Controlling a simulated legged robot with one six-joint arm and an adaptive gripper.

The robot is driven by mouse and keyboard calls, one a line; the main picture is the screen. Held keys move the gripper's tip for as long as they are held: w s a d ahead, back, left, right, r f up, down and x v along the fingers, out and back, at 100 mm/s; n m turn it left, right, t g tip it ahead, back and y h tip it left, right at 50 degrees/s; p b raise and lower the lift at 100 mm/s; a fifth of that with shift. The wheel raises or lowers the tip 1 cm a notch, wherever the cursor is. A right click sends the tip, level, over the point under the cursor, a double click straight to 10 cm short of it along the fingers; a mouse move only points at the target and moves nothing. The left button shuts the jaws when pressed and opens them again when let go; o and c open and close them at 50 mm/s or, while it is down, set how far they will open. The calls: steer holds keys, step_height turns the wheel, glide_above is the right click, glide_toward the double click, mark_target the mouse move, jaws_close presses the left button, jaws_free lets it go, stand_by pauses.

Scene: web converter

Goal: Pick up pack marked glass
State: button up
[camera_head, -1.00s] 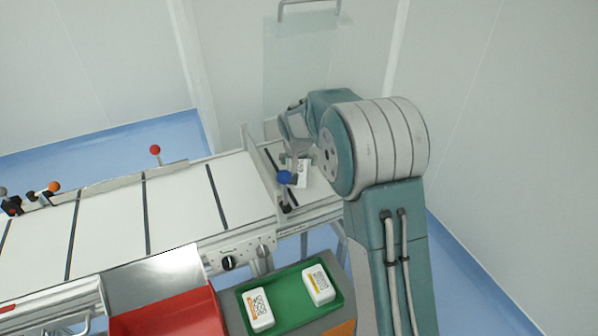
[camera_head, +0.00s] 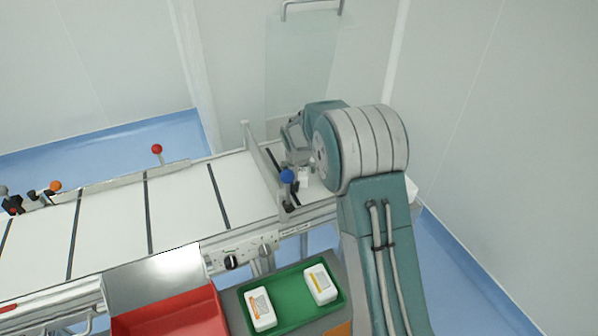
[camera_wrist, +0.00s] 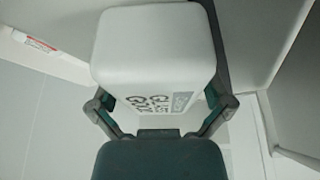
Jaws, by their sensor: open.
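A white pack (camera_wrist: 155,45) with rounded corners fills the upper middle of the wrist view. Its printed side, with dark lettering that seems to begin "GL" and a grey-green label, faces my gripper; the wording is not fully legible. My gripper (camera_wrist: 160,108) is open, with one finger at either side of the pack's lower end. I cannot tell whether the fingers touch it. In the head view the pack (camera_head: 303,178) shows as a small white patch at the conveyor's right end, partly hidden by my gripper (camera_head: 298,152) and arm.
The white conveyor (camera_head: 182,208) has dark crosswise bars, and a blue-knobbed lever (camera_head: 287,176) stands close left of the pack. A green tray (camera_head: 290,295) holds two white packs, beside a red bin (camera_head: 175,315). A wall stands close behind.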

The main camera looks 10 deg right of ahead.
stand_by(0.3)
steer(key=c, duration=1)
